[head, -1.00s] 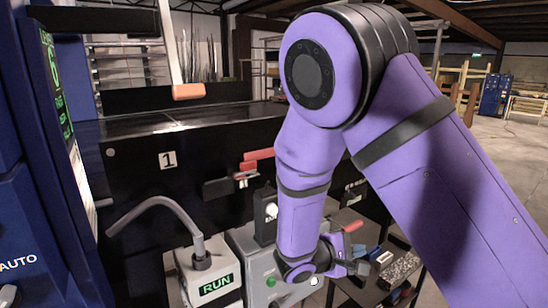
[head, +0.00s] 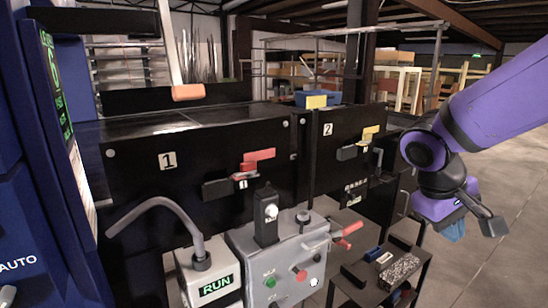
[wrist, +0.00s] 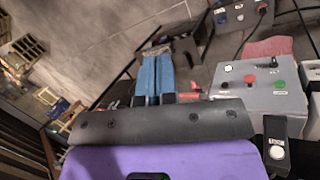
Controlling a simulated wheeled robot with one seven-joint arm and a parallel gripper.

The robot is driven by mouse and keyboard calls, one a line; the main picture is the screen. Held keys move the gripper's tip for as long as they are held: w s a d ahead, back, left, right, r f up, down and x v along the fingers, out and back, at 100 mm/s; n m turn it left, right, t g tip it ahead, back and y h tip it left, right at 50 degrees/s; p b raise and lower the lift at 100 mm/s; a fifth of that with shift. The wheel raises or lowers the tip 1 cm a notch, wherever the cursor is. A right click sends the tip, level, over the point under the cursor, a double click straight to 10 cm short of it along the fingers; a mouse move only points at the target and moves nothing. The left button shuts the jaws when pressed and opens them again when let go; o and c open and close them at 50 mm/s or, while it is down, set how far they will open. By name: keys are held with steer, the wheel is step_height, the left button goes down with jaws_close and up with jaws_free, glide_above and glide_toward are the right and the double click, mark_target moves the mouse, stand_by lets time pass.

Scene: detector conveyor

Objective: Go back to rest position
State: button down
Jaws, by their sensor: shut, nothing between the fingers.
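My gripper (head: 453,230) is at the right of the head view, at the end of my purple arm, apart from the conveyor and above open floor. Its blue fingers point down. In the wrist view the two blue fingers (wrist: 154,78) lie close together with nothing between them, so it is shut and empty.
The black conveyor (head: 135,180) with panels 1 and 2 runs across the left and middle. A grey control box (head: 290,265) and a RUN box (head: 208,275) stand before it. A small dark cart (head: 370,285) holds small items. Concrete floor (head: 500,265) is free at right.

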steer(key=s+r+m+t+y, duration=0.2)
steer(key=s+r+t+y, duration=0.3)
steer(key=s+r, duration=0.3)
steer(key=shift+s+a+r+m, duration=0.35)
steer(key=shift+s+r+m, duration=0.05)
steer(key=shift+s, duration=0.95)
